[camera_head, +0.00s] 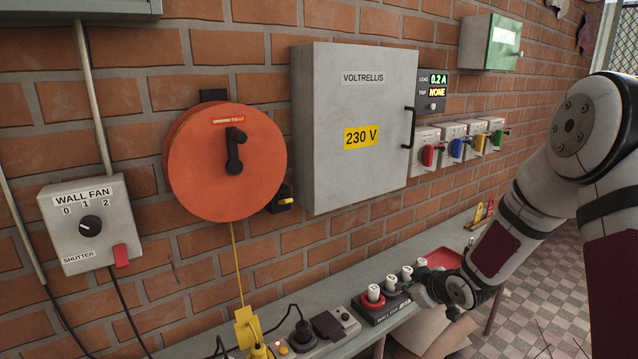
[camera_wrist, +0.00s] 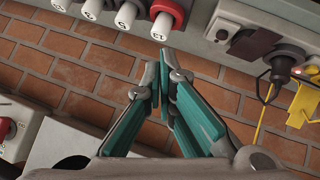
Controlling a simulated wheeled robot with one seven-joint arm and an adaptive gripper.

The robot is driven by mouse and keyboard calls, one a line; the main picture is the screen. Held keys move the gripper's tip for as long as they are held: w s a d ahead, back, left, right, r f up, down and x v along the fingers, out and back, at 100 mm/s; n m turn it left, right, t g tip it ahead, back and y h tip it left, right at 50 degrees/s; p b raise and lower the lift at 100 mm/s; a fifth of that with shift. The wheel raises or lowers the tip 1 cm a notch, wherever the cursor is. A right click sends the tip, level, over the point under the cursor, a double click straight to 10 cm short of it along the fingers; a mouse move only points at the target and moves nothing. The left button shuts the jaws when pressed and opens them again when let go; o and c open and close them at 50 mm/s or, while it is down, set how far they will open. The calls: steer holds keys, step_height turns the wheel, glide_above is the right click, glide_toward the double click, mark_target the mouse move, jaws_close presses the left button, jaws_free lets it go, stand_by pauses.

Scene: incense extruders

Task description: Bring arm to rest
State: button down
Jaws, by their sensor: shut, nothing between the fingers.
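My arm comes in from the right in the head view. My gripper (camera_head: 424,285) is low at the right, close beside a dark block with several white-capped plugs (camera_head: 374,293), the nearest one on a red base. In the wrist view my gripper (camera_wrist: 164,62) shows two teal-padded fingers with their tips together and nothing between them. The red-based plug (camera_wrist: 163,24) is just beyond the tips there. Whether the fingers touch the block is hard to tell.
A grey shelf (camera_head: 318,296) runs along the brick wall, with a socket strip (camera_head: 303,340) and a red tray (camera_head: 443,259). Above are a grey 230 V cabinet (camera_head: 360,180), an orange cable reel (camera_head: 205,170), a wall fan switch box (camera_head: 88,228) and several coloured-handle switches (camera_head: 429,155).

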steer(key=s+d+r+m+g+h, duration=0.1)
steer(key=s+r+m+h, duration=0.1)
steer(key=s+r, duration=0.65)
steer(key=s+d+r+m+g+h, duration=0.15)
steer(key=s+r, duration=0.35)
steer(key=r, duration=0.6)
steer(key=s+a+r+m, duration=0.2)
steer(key=s, duration=1)
steer(key=s+a+r+m+g, duration=0.1)
steer(key=s+a+r+m, duration=0.2)
steer(key=s, duration=0.9)
steer(key=shift+s+a+r+y, duration=0.15)
steer(key=shift+r+y, duration=0.15)
steer(key=shift+y, duration=0.05)
steer(key=shift+g, duration=0.25)
